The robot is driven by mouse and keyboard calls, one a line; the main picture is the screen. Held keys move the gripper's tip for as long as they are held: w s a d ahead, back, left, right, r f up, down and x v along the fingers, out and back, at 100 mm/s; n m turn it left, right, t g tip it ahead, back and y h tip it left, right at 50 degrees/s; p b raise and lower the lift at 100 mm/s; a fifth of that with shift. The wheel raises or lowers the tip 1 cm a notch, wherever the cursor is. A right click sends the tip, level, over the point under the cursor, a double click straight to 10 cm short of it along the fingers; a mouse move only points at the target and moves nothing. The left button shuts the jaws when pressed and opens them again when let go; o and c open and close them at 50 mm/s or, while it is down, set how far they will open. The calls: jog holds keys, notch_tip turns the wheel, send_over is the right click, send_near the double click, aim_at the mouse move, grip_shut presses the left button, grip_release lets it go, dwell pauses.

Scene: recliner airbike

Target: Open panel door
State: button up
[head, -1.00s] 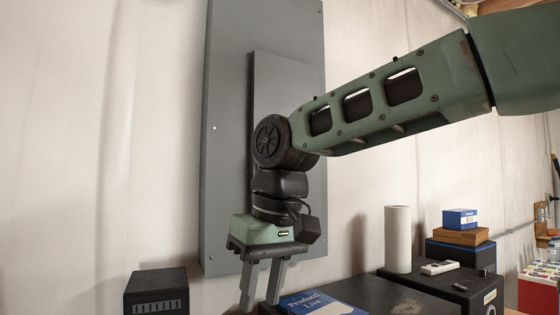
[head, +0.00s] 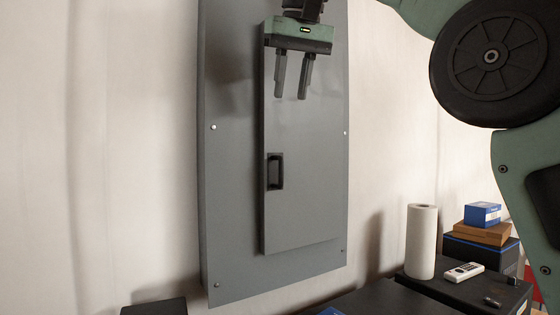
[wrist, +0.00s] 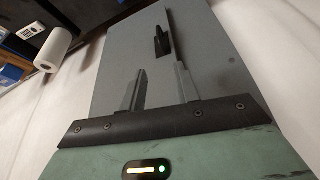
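A grey panel (head: 232,190) is fixed to the white wall. Its raised door (head: 312,200) looks shut, with a black handle (head: 275,171) at its left edge. In the head view, my gripper (head: 291,97) points down in front of the door's upper part, above the handle and a little to its right. Its two fingers are apart with nothing between them. In the wrist view, the handle (wrist: 161,43) shows beyond the open fingers, and the door's surface lies around it. My gripper is not touching the handle.
A dark cabinet (head: 455,292) at lower right holds a paper towel roll (head: 421,241), a white remote (head: 463,272) and stacked boxes (head: 482,215). A dark box (head: 154,307) stands at the lower left. The wall left of the panel is bare.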

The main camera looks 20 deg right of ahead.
aim_at(281, 159)
jog(key=b+x, duration=0.2)
jog(key=x, duration=1.3)
jog(key=shift+b, duration=0.3)
grip_shut()
